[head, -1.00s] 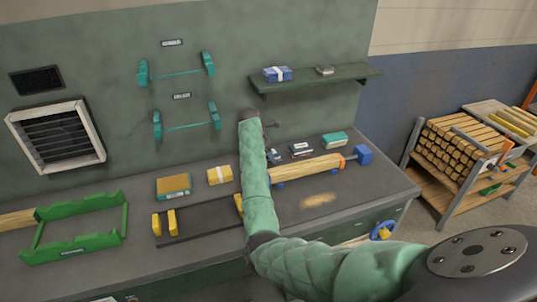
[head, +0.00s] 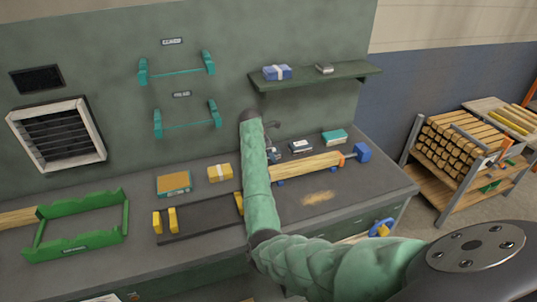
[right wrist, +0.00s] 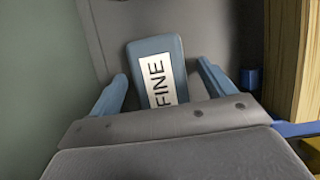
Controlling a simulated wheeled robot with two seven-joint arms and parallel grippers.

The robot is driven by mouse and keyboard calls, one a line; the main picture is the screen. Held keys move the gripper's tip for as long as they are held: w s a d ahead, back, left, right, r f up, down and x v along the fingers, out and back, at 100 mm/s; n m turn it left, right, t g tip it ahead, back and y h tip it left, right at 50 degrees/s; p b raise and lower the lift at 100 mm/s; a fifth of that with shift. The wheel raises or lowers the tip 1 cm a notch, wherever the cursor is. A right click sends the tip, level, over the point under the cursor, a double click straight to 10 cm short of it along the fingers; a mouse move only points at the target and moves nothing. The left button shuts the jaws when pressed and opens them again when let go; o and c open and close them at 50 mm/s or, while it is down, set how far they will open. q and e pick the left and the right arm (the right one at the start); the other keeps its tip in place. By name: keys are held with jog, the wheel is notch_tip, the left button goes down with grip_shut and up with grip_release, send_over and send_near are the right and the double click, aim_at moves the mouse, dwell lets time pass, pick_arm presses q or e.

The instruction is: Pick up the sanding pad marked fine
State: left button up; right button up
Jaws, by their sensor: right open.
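The sanding pad marked FINE (right wrist: 157,72) is blue-grey with a white label. It lies in the right wrist view between the two blue fingers of my right gripper (right wrist: 163,72). The fingers are apart, with a gap visible on each side of the pad. Its near end is hidden by the gripper body. In the head view my right arm comes in from the right and its wrist covers most of that spot. A small bluish shape shows beside the wrist, and I cannot tell whether it is pad or finger. My left gripper is not in view.
A dark pad (head: 300,146) and a teal pad (head: 334,138) lie to the right along the wall. A shelf (head: 315,79) hangs above.

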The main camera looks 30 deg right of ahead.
aim_at(273, 149)
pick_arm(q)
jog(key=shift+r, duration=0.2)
pick_arm(e)
jog(key=c, duration=1.1)
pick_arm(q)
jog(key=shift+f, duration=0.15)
pick_arm(e)
jog(key=shift+f, duration=0.1)
